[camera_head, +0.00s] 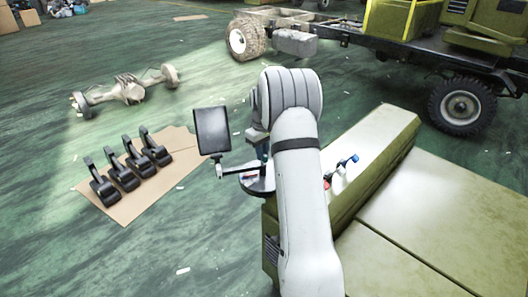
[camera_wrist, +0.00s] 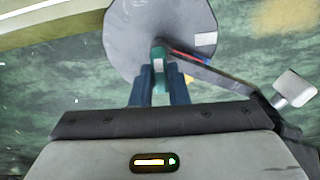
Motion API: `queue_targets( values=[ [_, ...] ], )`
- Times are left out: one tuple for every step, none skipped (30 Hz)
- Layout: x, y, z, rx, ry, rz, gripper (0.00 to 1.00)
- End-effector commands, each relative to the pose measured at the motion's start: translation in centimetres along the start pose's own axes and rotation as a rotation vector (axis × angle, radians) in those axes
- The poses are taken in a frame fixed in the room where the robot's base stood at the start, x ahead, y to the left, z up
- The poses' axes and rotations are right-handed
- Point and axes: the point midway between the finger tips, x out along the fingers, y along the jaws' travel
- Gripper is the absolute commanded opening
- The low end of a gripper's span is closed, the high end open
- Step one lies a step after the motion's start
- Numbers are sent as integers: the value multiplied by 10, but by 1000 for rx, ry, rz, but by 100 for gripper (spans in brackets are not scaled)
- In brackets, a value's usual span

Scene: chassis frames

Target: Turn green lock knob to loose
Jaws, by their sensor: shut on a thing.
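The green lock knob (camera_wrist: 158,57) is a small teal upright piece in the wrist view, in front of a grey round plate (camera_wrist: 128,28). My gripper (camera_wrist: 161,76) has its two dark blue fingers on either side of the knob, shut on it. The fingers hide part of its sides, so I cannot tell its turn angle. In the head view my arm covers most of this spot; the round plate (camera_head: 262,190) shows only in part beside the arm.
A dark bar (camera_wrist: 225,80) runs from the plate to a pale bracket (camera_wrist: 294,88). In the head view a black screen (camera_head: 211,130) stands at its end, close to my wrist. A green vehicle body (camera_head: 425,215) lies right. Pedals (camera_head: 122,177) rest on cardboard at left.

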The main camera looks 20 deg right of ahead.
Motion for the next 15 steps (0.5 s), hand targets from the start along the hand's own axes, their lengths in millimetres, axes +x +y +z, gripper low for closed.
queue_targets(
  values=[
    [-4,1,-2,-17,9,6,0],
    [-4,1,-2,-27,9,6,0],
    [-4,1,-2,-37,9,6,0],
    [-4,1,-2,-45,10,6,0],
    [-4,1,-2,-52,10,7,0],
    [-4,1,-2,-59,10,7,0],
    [-4,1,-2,-63,10,7,0],
    [-4,1,-2,-66,10,7,0],
    [-4,2,-3,-69,10,7,0],
    [-4,2,-2,-72,10,7,0],
    [-4,2,-2,-73,10,7,0],
    [-4,2,-2,-75,10,7,0],
    [-4,2,-3,-75,10,7,0],
    [-4,2,-3,-76,10,8,0],
    [-4,2,-3,-76,10,8,0]
  ],
)
